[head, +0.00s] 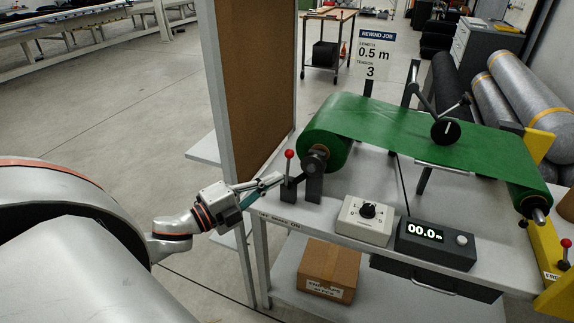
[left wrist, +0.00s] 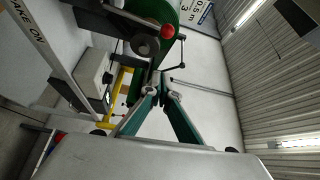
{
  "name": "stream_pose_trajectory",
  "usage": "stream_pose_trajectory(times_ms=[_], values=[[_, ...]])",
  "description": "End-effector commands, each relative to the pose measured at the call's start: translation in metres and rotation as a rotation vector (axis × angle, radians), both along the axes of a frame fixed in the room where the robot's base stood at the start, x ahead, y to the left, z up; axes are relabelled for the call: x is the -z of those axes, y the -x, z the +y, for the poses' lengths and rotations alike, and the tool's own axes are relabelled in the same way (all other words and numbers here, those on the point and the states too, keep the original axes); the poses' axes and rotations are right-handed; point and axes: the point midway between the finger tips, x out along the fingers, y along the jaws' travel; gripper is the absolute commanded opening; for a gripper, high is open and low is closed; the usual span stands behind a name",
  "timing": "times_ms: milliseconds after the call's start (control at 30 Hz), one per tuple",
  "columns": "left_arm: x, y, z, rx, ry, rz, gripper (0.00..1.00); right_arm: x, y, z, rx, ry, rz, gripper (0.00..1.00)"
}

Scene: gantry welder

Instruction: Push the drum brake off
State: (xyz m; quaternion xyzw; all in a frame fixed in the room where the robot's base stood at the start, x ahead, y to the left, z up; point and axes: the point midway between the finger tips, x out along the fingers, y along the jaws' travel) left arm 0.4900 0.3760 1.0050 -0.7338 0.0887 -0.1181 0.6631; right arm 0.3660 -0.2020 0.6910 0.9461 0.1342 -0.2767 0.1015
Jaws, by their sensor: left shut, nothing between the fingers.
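The drum brake is a lever with a red knob (head: 289,155) on a dark block at the left end of the green roll (head: 325,130). The lever looks nearly upright. Its red knob (left wrist: 167,31) also shows in the left wrist view. My left gripper (head: 280,179) is shut and empty, its tips just left of the lever's base, below the knob. I cannot tell whether they touch it. In the left wrist view the teal fingers meet at the tips (left wrist: 158,78). The table edge carries a label (left wrist: 28,27) that partly reads "ON". My right gripper is not in view.
A control box with a dial (head: 365,218) and a display reading 00.0 m (head: 437,242) stand on the table right of the lever. A brown panel (head: 250,70) rises behind my left gripper. A second red-knobbed lever (head: 566,245) is at the far right.

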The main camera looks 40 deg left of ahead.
Motion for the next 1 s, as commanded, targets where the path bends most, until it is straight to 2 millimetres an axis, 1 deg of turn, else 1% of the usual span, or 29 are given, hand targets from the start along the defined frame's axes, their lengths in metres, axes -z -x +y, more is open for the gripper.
stream_pose_trajectory(times_ms=[167,600,800,900,1000], values=[[-0.002,-0.014,-0.004,0.001,0.001,-0.002,0.0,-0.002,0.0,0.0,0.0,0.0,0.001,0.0],[-0.007,-0.073,-0.021,0.0,0.0,-0.002,0.0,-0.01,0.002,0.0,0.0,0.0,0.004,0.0],[-0.008,-0.097,-0.029,0.0,0.001,-0.002,0.0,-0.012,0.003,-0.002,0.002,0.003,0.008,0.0],[-0.003,-0.094,-0.011,-0.003,-0.001,0.003,0.0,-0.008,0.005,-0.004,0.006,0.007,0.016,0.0],[-0.002,-0.093,0.0,-0.002,0.0,0.003,0.0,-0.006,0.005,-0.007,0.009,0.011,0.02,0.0]])
